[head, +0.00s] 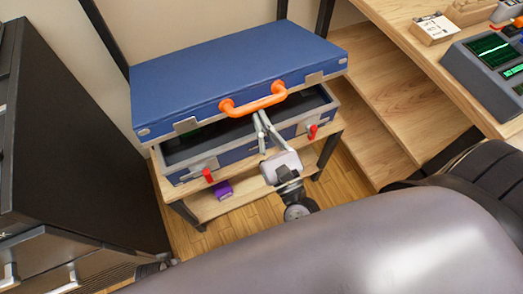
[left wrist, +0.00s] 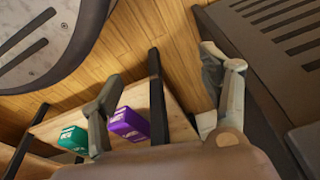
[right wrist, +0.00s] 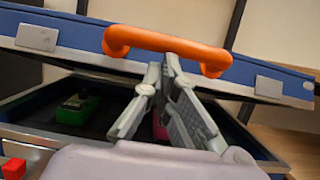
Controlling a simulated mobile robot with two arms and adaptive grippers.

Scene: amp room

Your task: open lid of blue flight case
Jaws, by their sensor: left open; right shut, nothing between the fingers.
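The blue flight case has its lid (head: 225,75) partly raised, leaving a gap above its blue lower body (head: 235,155). An orange handle (head: 253,101) is on the lid's front edge; it also shows in the right wrist view (right wrist: 165,42). Two red latches hang at the case front, the left one (head: 208,176) and the right one (head: 312,131). My right gripper (head: 262,120) is shut and empty, its fingertips at the gap just under the handle. Whether they touch the lid I cannot tell. My left gripper (left wrist: 160,95) is open and empty, low beside the stand.
The case sits on a wooden stand (head: 160,172) with a purple box (head: 222,189) on its lower shelf. A green item (right wrist: 78,108) lies inside the case. A black cabinet (head: 75,130) is at the left, a wooden desk (head: 410,45) at the right.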

